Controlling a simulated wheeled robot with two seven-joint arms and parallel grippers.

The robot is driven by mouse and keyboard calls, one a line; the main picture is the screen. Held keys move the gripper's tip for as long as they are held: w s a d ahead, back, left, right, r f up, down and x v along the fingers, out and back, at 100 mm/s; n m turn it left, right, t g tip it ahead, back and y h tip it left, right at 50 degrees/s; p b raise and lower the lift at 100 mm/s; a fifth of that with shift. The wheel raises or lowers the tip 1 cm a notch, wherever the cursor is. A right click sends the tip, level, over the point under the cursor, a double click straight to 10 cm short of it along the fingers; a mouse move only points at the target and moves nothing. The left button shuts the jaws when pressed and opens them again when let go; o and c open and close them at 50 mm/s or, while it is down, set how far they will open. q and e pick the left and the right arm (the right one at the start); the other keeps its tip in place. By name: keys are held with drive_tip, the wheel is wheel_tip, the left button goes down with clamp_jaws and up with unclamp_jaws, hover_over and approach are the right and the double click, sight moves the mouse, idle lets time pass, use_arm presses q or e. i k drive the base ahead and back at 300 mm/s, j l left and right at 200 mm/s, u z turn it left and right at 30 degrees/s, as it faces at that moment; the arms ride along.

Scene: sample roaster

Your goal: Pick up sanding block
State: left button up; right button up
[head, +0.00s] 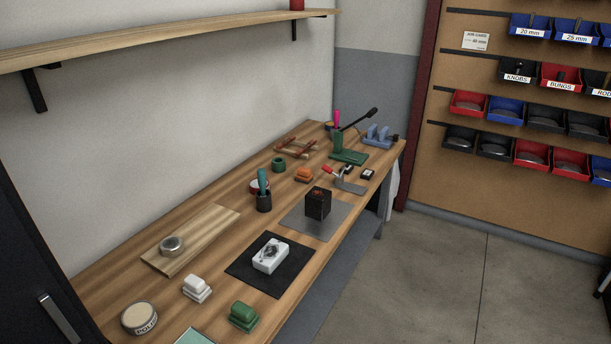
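No label marks the sanding block, so I cannot tell for certain which thing it is. A green block (244,316) with a rounded top sits near the front edge of the wooden workbench (110,280). A similar white block (197,288) sits to its left and a little farther back. A small orange block (304,175) lies farther along the bench. All of them rest on the bench top. Neither of my grippers is in view.
A black mat (240,266) carries a white box-like device (270,256). A round tin (139,317) stands at the near left; a wooden board (215,225) holds another tin (172,245). A black cube (318,204) stands on a grey mat (331,227).

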sight(303, 174)
drive_tip(key=i+l, duration=0.2)
drive_tip(key=l, duration=0.25)
drive_tip(key=i+l+u, duration=0.1)
drive_tip(key=l, duration=0.3)
drive_tip(key=i+l, duration=0.3)
drive_tip(key=l, duration=0.15)
drive_tip(key=i+l+u, duration=0.1)
drive_tip(key=l, duration=0.35)
drive_tip(key=i+l, duration=0.25)
drive_tip(key=l, duration=0.2)
drive_tip(key=i+l+u, duration=0.1)
drive_tip(key=l, duration=0.35)
drive_tip(key=i+l, duration=0.2)
drive_tip(key=l, duration=0.3)
drive_tip(key=i+l+u, duration=0.1)
drive_tip(key=l, duration=0.35)
drive_tip(key=i, duration=0.05)
